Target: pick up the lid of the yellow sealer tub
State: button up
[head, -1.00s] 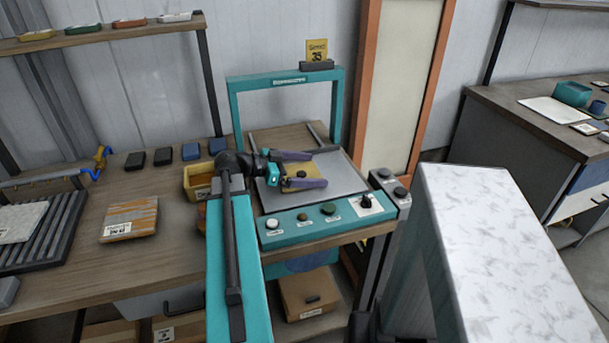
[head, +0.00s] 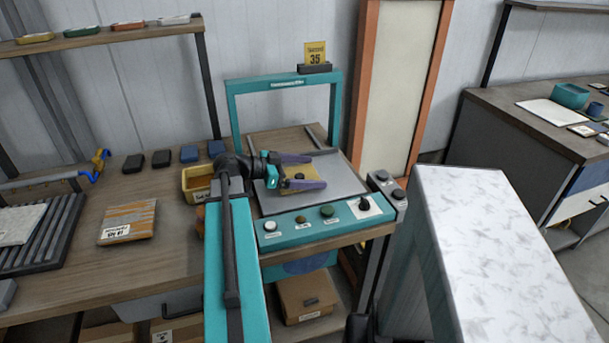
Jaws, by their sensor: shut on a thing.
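The yellow sealer tub (head: 190,196) stands open on the bench, just left of the teal-framed station. Its yellow square lid (head: 305,182), with a dark knob, is over the grey metal plate to the right of the tub. My gripper (head: 312,171) reaches in from the left, with one purple finger on the far side of the lid and one on the near side. It is shut on the lid. I cannot tell whether the lid touches the plate. My arm hides part of the bench beside the tub.
The teal frame (head: 234,112) stands behind the metal plate (head: 341,178). A teal panel (head: 288,233) with knobs is in front. A white-topped block (head: 500,260) stands at right.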

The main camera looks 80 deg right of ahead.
aim_at(308, 175)
jog(key=shift+r, duration=0.1)
notch_tip(308, 175, up, 10)
jog(key=shift+b, duration=0.4)
dwell(0.4)
dwell(0.5)
